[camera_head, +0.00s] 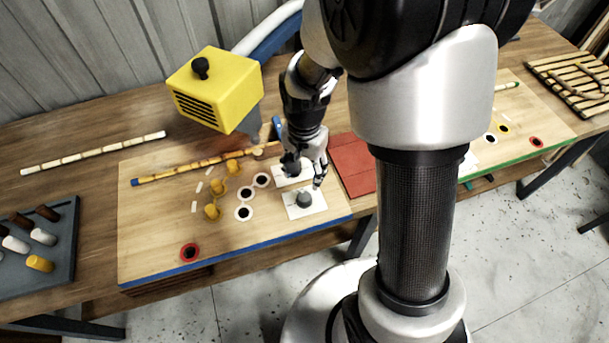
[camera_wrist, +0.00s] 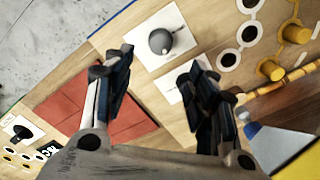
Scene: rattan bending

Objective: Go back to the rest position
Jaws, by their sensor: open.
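My gripper (camera_head: 305,168) is open over the blue-edged wooden board (camera_head: 150,230), close to two white square plates. In the head view a dark knob stands upright on the front white plate (camera_head: 304,213). The other white plate (camera_head: 281,178) is partly hidden behind my fingers. In the wrist view my two fingers (camera_wrist: 158,90) are spread apart with nothing between them. The grey knob (camera_wrist: 160,41) stands beyond the fingertips, apart from them. My arm hides part of the table's middle in the head view.
A yellow box-shaped tool (camera_head: 215,90) hangs just left of my gripper. Yellow pegs (camera_head: 212,211) stand on the board beside a rattan pole (camera_head: 190,168). A red mat (camera_head: 353,165) lies to the right. A dark tray (camera_head: 60,262) holds several pegs at far left.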

